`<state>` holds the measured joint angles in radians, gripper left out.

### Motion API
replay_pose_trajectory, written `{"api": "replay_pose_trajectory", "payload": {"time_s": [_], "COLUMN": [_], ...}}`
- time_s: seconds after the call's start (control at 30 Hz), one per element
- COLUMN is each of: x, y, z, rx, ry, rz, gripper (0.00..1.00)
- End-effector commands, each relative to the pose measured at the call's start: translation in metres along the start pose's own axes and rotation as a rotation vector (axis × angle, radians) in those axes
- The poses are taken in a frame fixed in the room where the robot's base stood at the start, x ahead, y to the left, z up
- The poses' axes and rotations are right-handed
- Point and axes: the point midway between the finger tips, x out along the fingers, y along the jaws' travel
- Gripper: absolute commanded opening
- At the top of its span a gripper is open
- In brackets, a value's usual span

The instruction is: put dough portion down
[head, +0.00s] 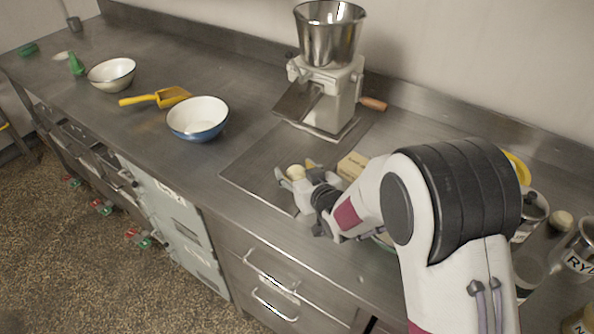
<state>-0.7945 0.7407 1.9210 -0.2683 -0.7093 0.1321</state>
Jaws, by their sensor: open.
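The dough portion (296,172) is a small pale lump on a grey metal plate (258,170) in front of the mill. My gripper (294,171) is low over the plate with its fingers on either side of the lump. The fingers are open. I cannot tell whether a finger still touches the dough. The underside of the lump is hidden by the fingers.
A pale yellow block (351,166) sits right of my gripper. The mill (333,88) stands behind. Tins (534,208) crowd the right. The counter's front edge is close.

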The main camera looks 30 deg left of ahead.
Motion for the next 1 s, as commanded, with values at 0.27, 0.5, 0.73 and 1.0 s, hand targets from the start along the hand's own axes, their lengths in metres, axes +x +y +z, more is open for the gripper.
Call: {"api": "replay_pose_trajectory", "payload": {"time_s": [0.27,0.5,0.73,1.0], "x": [-0.004,-0.022,-0.048,-0.081], "y": [0.000,0.001,0.000,0.000], "z": [-0.003,-0.003,-0.003,-0.003], "rx": [0.000,0.000,0.000,0.000], "ry": [0.000,0.001,0.001,0.000], "rz": [0.000,0.000,0.000,0.000], "gripper": [0.51,0.51,0.51,0.51]}}
